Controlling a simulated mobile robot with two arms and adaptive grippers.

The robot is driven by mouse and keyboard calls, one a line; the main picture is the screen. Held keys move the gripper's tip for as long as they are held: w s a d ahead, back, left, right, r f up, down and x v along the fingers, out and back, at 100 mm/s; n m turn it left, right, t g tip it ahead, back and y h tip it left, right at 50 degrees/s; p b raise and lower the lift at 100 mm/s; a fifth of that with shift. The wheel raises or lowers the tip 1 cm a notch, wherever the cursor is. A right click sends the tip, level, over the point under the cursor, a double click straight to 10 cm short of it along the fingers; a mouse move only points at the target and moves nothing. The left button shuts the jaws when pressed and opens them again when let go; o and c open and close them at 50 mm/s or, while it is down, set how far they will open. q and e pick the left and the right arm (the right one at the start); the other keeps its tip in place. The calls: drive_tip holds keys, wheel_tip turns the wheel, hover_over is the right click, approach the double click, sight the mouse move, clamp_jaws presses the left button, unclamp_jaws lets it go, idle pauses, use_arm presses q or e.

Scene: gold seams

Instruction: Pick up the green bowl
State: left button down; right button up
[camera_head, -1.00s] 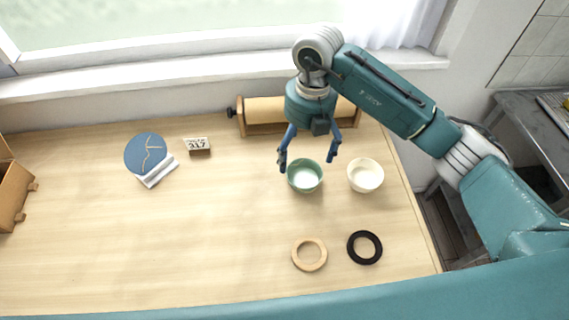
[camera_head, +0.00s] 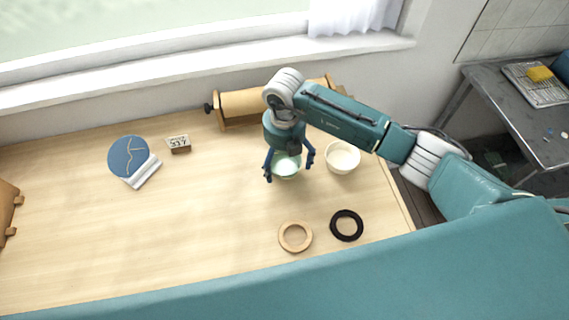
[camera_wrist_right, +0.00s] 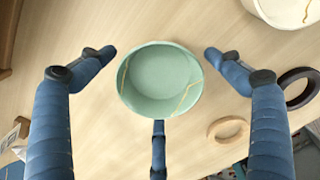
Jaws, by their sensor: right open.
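The green bowl (camera_head: 287,167) stands upright on the wooden table, partly hidden by my right gripper (camera_head: 289,170) in the head view. My right gripper is open, its blue fingers spread on either side of the bowl. In the right wrist view the green bowl (camera_wrist_right: 160,82) shows gold seams and lies between the fingertips of my right gripper (camera_wrist_right: 160,62), with a visible gap to each side. A third blue finger shows at the bowl's near edge; I cannot tell if it touches. My left gripper is not in view.
A white bowl (camera_head: 342,157) stands close to the right of the green bowl. A wooden ring (camera_head: 295,237) and a black ring (camera_head: 346,225) lie in front. A paper roll holder (camera_head: 240,106) is behind. A blue plate on a stand (camera_head: 128,157) is at left. The table's middle left is clear.

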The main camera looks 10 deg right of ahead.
drive_tip(key=c, duration=1.3)
drive_tip(key=shift+r, duration=0.1)
